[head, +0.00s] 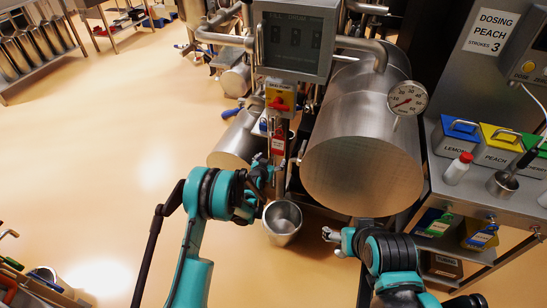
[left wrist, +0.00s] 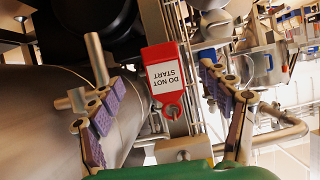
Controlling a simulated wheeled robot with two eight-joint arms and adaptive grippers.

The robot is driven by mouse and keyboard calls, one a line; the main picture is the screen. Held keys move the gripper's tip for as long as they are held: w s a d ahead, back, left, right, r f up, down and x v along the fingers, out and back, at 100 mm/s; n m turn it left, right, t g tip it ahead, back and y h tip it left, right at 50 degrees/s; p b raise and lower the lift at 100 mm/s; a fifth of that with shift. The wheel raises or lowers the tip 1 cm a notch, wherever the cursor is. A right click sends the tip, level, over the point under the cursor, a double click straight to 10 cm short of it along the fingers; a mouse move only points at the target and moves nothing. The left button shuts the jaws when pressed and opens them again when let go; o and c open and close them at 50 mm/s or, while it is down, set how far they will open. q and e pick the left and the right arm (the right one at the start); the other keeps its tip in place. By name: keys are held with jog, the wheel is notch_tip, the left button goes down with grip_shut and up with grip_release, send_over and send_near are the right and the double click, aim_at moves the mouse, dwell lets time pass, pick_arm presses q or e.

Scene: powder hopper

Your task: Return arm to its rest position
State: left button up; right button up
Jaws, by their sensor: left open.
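My left gripper (head: 266,178) is beside the machine's post, below the yellow switch box with a red handle (head: 280,98). In the left wrist view my left gripper (left wrist: 162,112) is open, its purple-padded fingers wide apart. A red padlock with a white "DO NOT START" label (left wrist: 165,78) shows between them, apart from both fingers. It hangs below the switch box in the head view (head: 278,145). My right gripper (head: 332,235) is low in front of the big steel drum; its jaws are too small to read.
A steel bucket (head: 283,218) stands between my arms, close to the left gripper. The steel drum (head: 362,165) with a gauge (head: 407,98) fills the middle right. A steel bench (head: 490,200) with coloured-lid bins is at right. The floor at left is open.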

pick_arm(q)
jog(key=s+a+r+n+g+y, duration=0.1)
jog(key=s+a+r, duration=0.4)
jog(key=s+r, duration=0.55)
jog(key=s+a+r+n+g+y, duration=0.15)
jog(key=s+a+r, duration=0.25)
jog(key=s+r, duration=0.65)
jog(key=s+a+g, duration=0.1)
jog(key=s+a, duration=0.2)
jog(key=s, duration=0.9)
jog(key=s+a+r+n+g+y, duration=0.1)
jog(key=s+a, duration=0.3)
jog(key=s, duration=0.8)
jog(key=shift+s+r+g, duration=0.15)
jog(key=shift+r+g, duration=0.05)
jog(key=shift+g, duration=0.35)
